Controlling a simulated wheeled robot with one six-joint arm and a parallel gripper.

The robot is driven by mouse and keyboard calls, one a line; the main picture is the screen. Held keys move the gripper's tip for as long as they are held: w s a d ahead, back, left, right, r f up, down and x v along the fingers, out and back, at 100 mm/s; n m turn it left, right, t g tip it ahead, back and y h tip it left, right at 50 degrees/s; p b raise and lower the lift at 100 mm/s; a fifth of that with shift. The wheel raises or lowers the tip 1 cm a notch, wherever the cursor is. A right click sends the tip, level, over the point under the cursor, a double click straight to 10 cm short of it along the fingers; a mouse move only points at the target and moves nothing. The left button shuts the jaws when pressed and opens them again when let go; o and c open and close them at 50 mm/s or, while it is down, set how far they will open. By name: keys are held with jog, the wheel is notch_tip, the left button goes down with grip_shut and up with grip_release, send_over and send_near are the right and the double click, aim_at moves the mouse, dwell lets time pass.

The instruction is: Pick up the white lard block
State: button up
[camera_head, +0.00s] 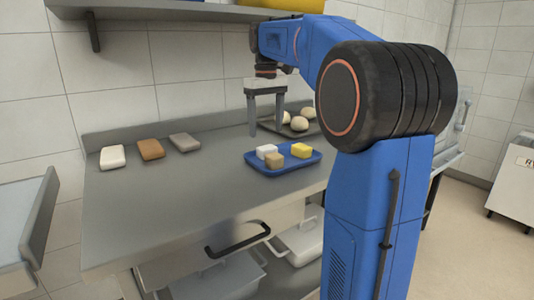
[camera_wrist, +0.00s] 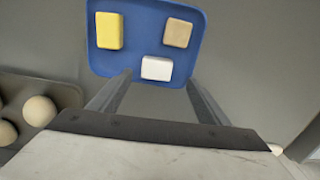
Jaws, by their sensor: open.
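The white lard block (camera_head: 266,151) sits on a blue tray (camera_head: 258,168) on the steel counter, beside a tan block (camera_head: 275,160) and a yellow block (camera_head: 301,150). In the wrist view the white block (camera_wrist: 157,68) lies at the tray edge closest to my gripper, with the yellow block (camera_wrist: 110,31) and tan block (camera_wrist: 178,33) beyond it. My gripper (camera_head: 266,131) is open and empty, pointing down above the counter by the tray's back edge. In the wrist view its fingers (camera_wrist: 158,88) are spread to either side of the white block, apart from it.
A dark tray (camera_head: 270,125) with several pale dough balls (camera_head: 299,123) stands behind the blue tray. White (camera_head: 112,157), brown (camera_head: 151,149) and grey (camera_head: 185,142) slabs lie at the counter's back left. The front left counter is clear. A shelf (camera_head: 170,10) hangs above.

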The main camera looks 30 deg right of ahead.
aim_at(267, 147)
jog(key=shift+w+d+f, duration=0.15)
jog(key=shift+f, duration=1.85)
jog(key=shift+w+d+f, duration=0.1)
jog(key=shift+d+f, duration=0.05)
jog(key=shift+f, duration=1.8)
jog(key=c, duration=1.2)
